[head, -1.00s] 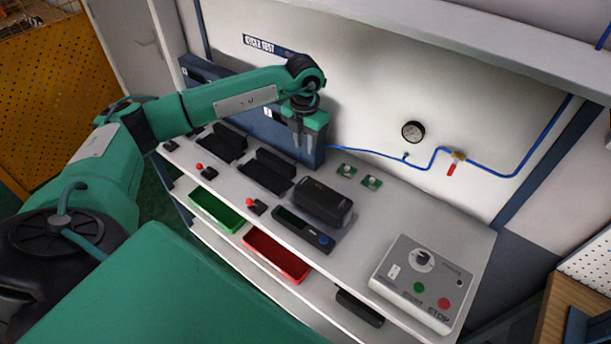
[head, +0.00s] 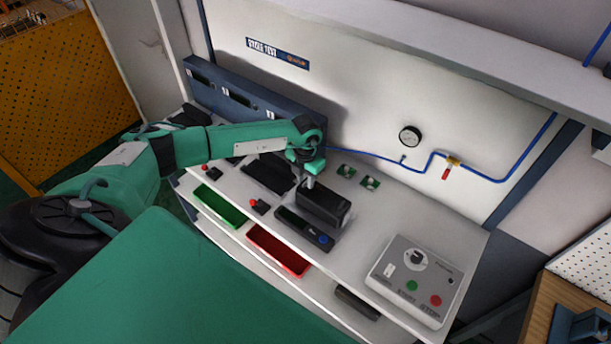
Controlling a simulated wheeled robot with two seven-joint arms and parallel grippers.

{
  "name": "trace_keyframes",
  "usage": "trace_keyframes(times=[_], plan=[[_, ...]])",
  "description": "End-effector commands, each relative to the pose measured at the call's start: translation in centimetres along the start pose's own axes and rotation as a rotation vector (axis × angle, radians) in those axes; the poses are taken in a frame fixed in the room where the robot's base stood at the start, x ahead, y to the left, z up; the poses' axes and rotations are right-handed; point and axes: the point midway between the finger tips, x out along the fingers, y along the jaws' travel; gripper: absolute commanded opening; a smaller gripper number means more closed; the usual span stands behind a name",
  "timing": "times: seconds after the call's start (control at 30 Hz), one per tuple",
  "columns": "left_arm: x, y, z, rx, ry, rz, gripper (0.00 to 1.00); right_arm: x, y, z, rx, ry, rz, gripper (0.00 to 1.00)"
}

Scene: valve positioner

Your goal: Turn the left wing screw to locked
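A black box-shaped unit (head: 325,207) sits on the grey bench behind a dark panel with a blue knob (head: 324,239). I cannot make out the left wing screw; it is too small or hidden by my gripper. My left gripper (head: 310,184) points down at the left end of the black unit, its tips at or just above the top. I cannot tell whether they touch it. Its fingers look close together, but the gap is too small to judge. My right gripper is not in view.
Two small green pieces (head: 358,177) lie behind the unit. A control box (head: 414,281) with a dial and green and red buttons stands at the right. A gauge (head: 410,136) hangs on the wall.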

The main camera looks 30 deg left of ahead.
Motion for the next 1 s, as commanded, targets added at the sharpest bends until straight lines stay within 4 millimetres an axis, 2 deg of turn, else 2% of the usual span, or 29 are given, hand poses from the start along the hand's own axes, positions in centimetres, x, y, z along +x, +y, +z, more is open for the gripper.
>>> trace_keyframes(times=[0.23,0.37,0.73,1.0], plan=[[0.1,0.0,0.0,0.000,-0.001,0.000,0.25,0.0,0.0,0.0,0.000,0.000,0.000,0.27],[0.1,0.0,0.0,0.000,0.000,0.000,0.00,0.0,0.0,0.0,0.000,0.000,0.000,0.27],[0.2,0.0,0.0,0.022,-0.001,0.000,0.00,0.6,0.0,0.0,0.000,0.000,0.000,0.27],[0.6,0.0,0.1,0.161,-0.002,0.001,0.00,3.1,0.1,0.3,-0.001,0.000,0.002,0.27]])
